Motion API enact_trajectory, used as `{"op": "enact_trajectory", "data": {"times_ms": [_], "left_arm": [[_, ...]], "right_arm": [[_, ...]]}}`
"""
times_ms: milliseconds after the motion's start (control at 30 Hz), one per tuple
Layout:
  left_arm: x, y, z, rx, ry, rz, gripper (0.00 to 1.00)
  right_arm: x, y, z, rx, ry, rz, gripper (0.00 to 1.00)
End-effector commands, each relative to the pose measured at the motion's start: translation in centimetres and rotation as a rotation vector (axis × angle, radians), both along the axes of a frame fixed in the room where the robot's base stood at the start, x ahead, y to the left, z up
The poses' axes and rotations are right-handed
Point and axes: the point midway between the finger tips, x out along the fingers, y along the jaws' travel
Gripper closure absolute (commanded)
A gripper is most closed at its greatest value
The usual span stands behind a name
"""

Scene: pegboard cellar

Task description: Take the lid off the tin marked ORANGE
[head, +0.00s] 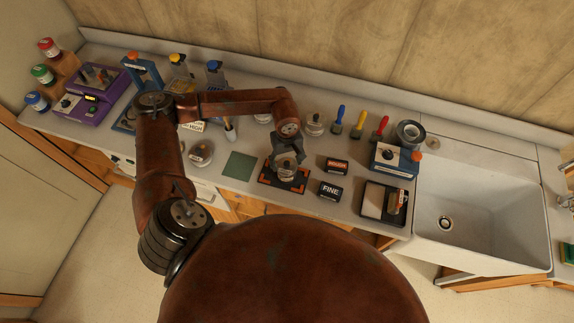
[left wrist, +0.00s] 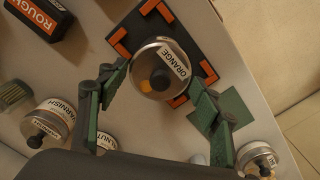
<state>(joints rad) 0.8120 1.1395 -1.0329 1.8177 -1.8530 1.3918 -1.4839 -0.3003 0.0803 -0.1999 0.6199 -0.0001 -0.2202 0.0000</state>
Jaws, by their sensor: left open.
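The tin marked ORANGE (left wrist: 177,62) is a round metal tin with a black knob on its lid (left wrist: 148,58). It stands on a black pad with orange corner marks (left wrist: 122,38). In the head view the tin (head: 286,172) shows partly under my left gripper (head: 287,158). In the left wrist view the open left gripper (left wrist: 162,92) has its green-padded fingers spread, one on each side of the tin's near part. I see a gap at the fingers and cannot tell any contact. The lid is on the tin. My right gripper is not in view.
ROUGH (head: 335,166) and FINE (head: 329,191) blocks lie right of the pad. A green mat (head: 239,165) and another lidded tin (head: 200,153) lie left. VARNISH (left wrist: 48,122) and WALNUT (left wrist: 107,141) tins stand behind. A white sink (head: 484,225) is at right.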

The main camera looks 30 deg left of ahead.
Motion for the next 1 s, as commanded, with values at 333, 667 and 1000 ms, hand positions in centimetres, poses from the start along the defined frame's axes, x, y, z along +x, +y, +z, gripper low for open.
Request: {"op": "enact_trajectory", "data": {"times_ms": [333, 667, 1000], "left_arm": [[-0.01, 0.00, 0.00, 0.000, 0.000, 0.000, 0.66], [-0.06, 0.00, -0.10, 0.000, 0.001, 0.000, 0.89], [-0.09, 0.00, -0.15, 0.001, 0.002, 0.000, 1.00]], "right_arm": [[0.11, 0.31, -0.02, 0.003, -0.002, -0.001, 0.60], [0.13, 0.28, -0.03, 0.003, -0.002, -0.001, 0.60], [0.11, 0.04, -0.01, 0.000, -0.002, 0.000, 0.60]]}}
